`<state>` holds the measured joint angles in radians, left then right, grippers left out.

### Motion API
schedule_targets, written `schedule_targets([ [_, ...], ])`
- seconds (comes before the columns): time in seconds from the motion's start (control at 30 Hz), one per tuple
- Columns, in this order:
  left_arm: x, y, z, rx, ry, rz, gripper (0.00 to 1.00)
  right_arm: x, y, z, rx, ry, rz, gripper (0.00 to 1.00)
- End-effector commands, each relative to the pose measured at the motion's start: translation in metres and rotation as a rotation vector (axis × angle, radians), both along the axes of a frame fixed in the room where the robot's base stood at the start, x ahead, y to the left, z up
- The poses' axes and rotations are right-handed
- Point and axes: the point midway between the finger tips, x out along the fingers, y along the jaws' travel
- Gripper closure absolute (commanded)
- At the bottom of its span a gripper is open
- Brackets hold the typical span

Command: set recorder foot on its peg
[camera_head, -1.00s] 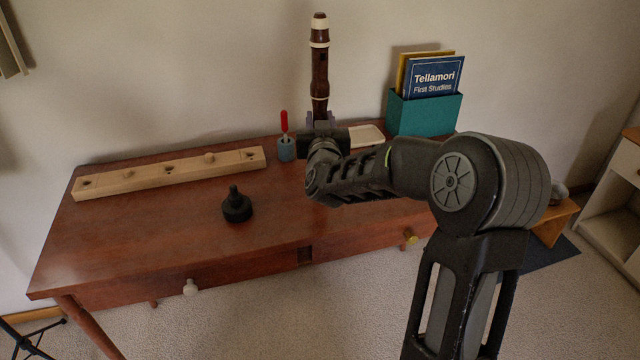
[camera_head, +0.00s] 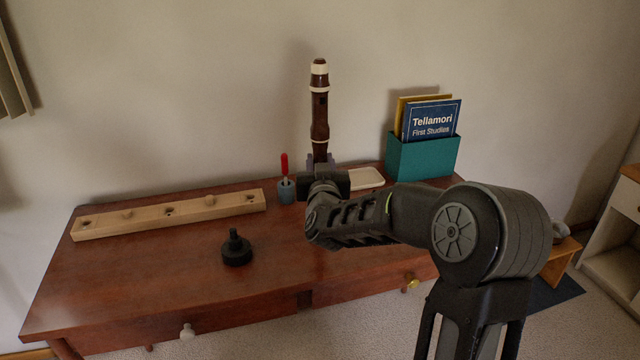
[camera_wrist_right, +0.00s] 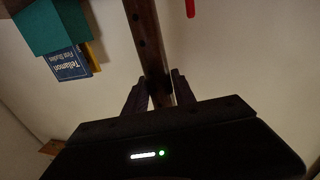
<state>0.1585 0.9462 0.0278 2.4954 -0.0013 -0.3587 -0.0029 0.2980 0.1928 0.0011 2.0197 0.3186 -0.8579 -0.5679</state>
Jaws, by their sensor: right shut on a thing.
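A dark brown recorder piece (camera_head: 320,115) with cream rings stands upright in my right gripper (camera_head: 320,161), above the back of the table. In the right wrist view the two fingers (camera_wrist_right: 158,92) close around the recorder piece (camera_wrist_right: 148,40). Its lower end is hidden behind the gripper and arm, so I cannot tell whether it touches anything. A black stand with a short upright peg (camera_head: 236,248) sits bare on the middle of the table, left of and nearer than my right gripper. I cannot tell which recorder section is held. My left gripper is not in view.
A pale wooden rail (camera_head: 190,212) with holes and small pegs lies at the back left. A white tray (camera_head: 366,178) and teal book box (camera_head: 425,158) are to the right. The front-left table (camera_head: 130,285) is clear.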

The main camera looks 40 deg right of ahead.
Motion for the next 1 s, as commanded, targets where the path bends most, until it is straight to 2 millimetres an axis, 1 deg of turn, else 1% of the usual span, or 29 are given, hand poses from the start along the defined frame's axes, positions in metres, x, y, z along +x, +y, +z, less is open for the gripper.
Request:
schedule_targets([
  [0.03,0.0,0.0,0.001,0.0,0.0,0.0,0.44,0.0,0.0,0.008,-0.002,-0.005,-0.001,1.0],
  [0.17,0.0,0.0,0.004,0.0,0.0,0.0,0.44,0.0,0.0,0.029,-0.002,-0.007,0.0,1.0],
  [0.4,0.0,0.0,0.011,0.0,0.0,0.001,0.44,0.0,0.0,0.076,-0.001,-0.008,0.0,1.0],
  [0.5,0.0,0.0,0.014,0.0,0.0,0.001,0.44,0.0,0.0,0.089,-0.001,-0.005,-0.001,1.0],
  [0.63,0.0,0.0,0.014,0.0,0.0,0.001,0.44,0.0,0.0,0.097,-0.001,-0.003,0.0,1.0],
  [1.0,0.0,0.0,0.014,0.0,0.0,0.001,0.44,0.0,0.0,0.097,0.0,-0.002,0.0,1.0],
])
